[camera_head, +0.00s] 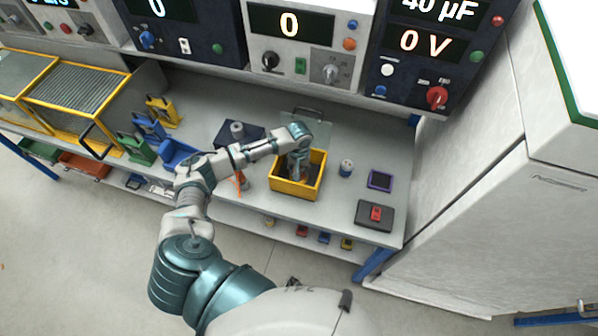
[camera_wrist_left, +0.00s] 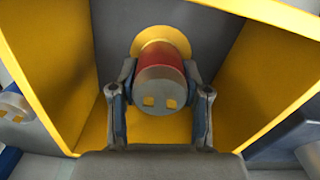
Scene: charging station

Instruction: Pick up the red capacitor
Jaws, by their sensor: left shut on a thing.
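The red capacitor (camera_wrist_left: 158,67) is between the two fingers of my left gripper (camera_wrist_left: 159,84) in the left wrist view. It has a red body, a grey end with two yellowish terminals facing the camera, and a yellow round part behind it. The fingers are shut on its sides. It is inside the yellow bin (camera_wrist_left: 268,65). In the head view my left gripper (camera_head: 299,173) reaches down into the same yellow bin (camera_head: 295,190) on the workbench, and my gripper mostly hides the capacitor there. My right gripper is not in view.
A small grey cylinder (camera_head: 346,168) stands right of the bin. Beyond it are a dark square part (camera_head: 380,180) and a black box with a red switch (camera_head: 375,214). Blue, green and yellow holders (camera_head: 150,127) stand at left. Instrument panels (camera_head: 300,50) line the back.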

